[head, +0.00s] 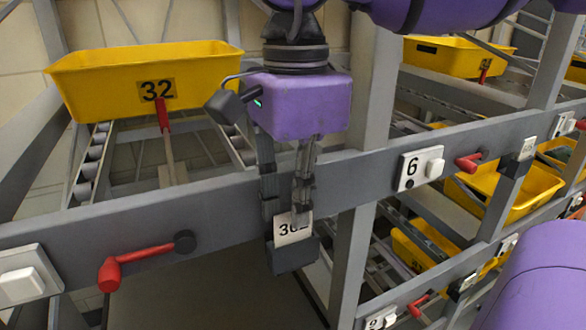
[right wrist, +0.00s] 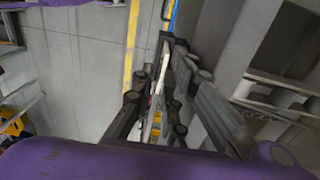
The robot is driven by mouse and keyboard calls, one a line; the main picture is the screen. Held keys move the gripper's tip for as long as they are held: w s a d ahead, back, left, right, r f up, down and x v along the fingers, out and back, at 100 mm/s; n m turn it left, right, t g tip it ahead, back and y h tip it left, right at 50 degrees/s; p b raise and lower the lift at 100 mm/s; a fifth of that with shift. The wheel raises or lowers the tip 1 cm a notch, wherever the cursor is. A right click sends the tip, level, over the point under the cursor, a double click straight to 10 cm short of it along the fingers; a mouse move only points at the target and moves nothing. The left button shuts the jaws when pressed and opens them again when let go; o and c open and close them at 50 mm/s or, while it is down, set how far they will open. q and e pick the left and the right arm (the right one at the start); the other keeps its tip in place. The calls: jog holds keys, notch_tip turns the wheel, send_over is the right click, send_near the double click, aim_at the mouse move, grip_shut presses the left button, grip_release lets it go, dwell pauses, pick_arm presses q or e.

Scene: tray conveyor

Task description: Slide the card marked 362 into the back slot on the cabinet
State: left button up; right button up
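The white card marked 362 (head: 289,232) is upright in the head view, partly covered by a finger of my right gripper (head: 286,205). In the right wrist view, my right gripper (right wrist: 160,85) is shut on the card (right wrist: 157,92), which shows edge-on as a thin pale strip between the fingers. A dark grey holder (head: 292,258) sits by the cabinet's front rail (head: 215,210), just under the card. The card's lower edge meets the holder's top; I cannot tell how deep it is or in which slot. My left gripper is not in view.
A yellow tray marked 32 (head: 205,80) stands on rollers at upper left. Red levers (head: 130,262) and a white plate marked 6 (head: 413,170) jut from the rail. A grey post (head: 370,100) stands right of my gripper. More yellow trays (head: 515,190) lie at right.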

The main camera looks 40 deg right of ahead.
jog(key=shift+w+f, duration=0.2)
jog(key=shift+f, duration=0.8)
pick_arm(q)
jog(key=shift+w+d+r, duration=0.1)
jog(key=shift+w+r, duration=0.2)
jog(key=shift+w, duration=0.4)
pick_arm(e)
jog(key=shift+c, duration=0.2)
grip_shut()
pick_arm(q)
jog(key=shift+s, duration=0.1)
pick_arm(e)
jog(key=shift+r, duration=0.25)
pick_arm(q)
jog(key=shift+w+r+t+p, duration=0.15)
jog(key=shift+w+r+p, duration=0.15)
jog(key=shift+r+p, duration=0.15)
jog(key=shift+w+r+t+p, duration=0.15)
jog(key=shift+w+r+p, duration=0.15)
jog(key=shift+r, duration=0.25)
pick_arm(e)
jog(key=shift+r, duration=2.35)
jog(key=shift+r, duration=0.15)
